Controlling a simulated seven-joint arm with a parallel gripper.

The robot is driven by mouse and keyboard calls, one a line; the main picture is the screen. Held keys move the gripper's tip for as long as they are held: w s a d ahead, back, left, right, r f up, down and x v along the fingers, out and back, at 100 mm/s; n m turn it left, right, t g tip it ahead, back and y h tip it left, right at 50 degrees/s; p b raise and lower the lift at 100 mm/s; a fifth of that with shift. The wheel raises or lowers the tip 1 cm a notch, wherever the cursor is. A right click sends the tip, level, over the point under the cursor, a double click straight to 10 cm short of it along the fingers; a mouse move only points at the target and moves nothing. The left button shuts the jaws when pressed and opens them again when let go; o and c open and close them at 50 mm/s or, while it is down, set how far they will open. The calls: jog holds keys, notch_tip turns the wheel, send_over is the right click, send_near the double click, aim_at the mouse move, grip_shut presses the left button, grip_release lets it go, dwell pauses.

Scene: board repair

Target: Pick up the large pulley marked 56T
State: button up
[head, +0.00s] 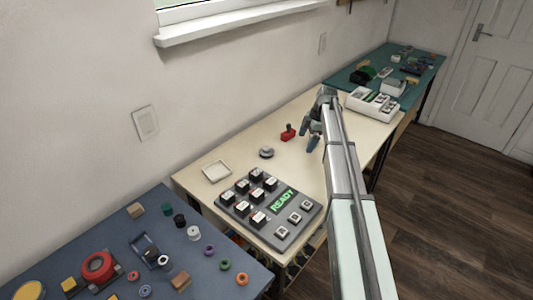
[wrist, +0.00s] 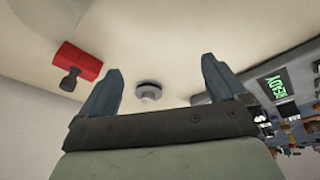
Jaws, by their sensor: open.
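A round grey part (head: 266,152) with a raised hub lies on the cream table, left of my gripper. It also shows between the fingers, beyond them, in the wrist view (wrist: 149,91). It looks like a pulley, but no 56T marking is readable on it. My gripper (head: 309,138) is open and empty, above the cream table near the red block. In the wrist view its two blue-grey fingers (wrist: 161,75) stand wide apart, touching nothing. No other part can be read as 56T.
A grey panel reading READY (head: 262,231) and a white tray (head: 217,171) lie toward the front. The blue table (head: 205,228) holds many small parts. A green table (head: 345,76) stands behind.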

aim_at(267, 148)
jog(key=w+a+r+n+h, duration=0.2)
jog(key=a+r+n, duration=0.1)
jog(key=a, duration=0.5)
jog(key=w+a+r+n+h, duration=0.1)
jog(key=w+a+r+n, duration=0.15)
jog(key=a, duration=0.55)
notch_tip(267, 148, down, 13)
jog(key=shift+s, duration=0.1)
jog(key=c, duration=1.2)
jog(key=shift+o, duration=0.2)
jog(key=shift+r, duration=0.1)
